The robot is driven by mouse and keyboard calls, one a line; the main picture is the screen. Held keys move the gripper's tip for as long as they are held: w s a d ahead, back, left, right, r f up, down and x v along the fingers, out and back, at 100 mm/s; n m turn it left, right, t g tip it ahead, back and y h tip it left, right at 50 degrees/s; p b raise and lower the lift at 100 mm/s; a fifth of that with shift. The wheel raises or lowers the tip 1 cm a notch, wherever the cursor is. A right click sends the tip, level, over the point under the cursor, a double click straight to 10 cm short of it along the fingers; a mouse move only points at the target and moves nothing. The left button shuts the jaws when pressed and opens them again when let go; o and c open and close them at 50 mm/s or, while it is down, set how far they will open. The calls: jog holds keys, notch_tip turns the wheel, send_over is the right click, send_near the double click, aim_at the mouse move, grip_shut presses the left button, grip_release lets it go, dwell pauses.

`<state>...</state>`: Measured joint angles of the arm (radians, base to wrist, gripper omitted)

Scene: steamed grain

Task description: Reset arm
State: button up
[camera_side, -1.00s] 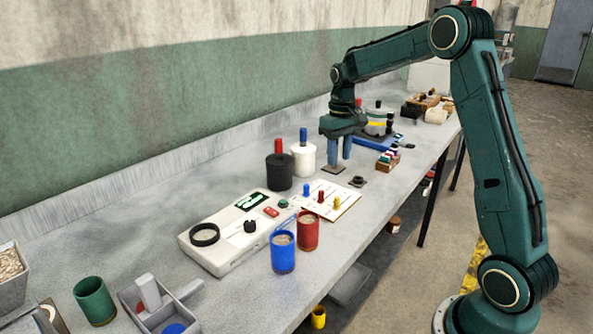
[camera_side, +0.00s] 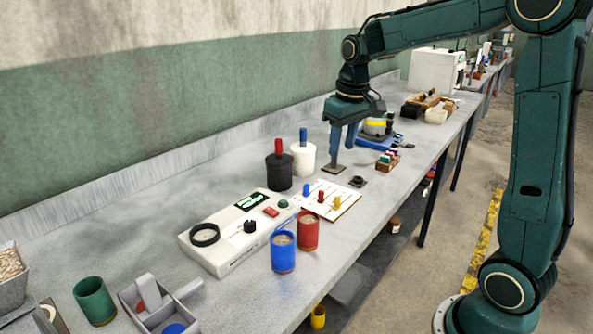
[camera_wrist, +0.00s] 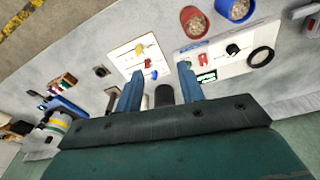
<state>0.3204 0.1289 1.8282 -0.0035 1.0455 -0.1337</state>
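My gripper (camera_side: 343,157) hangs over the bench near the square dark plate, fingers pointing down. In the wrist view my gripper (camera_wrist: 160,71) has its two blue fingers well apart with nothing held between them. A black canister (camera_side: 279,172) with a red knob and a white canister (camera_side: 303,159) with a blue knob stand to its left in the side view. The black canister (camera_wrist: 164,96) shows beyond the gap between the fingers in the wrist view.
A white control panel (camera_side: 222,256), a blue cup (camera_side: 283,258), a red cup (camera_side: 307,236) and a card with coloured pegs (camera_side: 343,206) occupy the bench centre. A green cup (camera_side: 94,299) and a grey tray (camera_side: 133,305) stand front left.

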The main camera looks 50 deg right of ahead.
jog(key=s+a+n+t, duration=0.1)
jog(key=s+a+t, duration=0.1)
jog(key=s+a, duration=0.4)
jog(key=s+a+r+n+t, duration=0.1)
jog(key=s+a, duration=0.5)
jog(key=s, duration=0.8)
jog(key=shift+s+a+r+t, duration=0.2)
jog(key=shift+s+a+t, duration=0.15)
jog(key=shift+t, duration=0.15)
jog(key=shift+w, duration=0.1)
dwell(0.9)
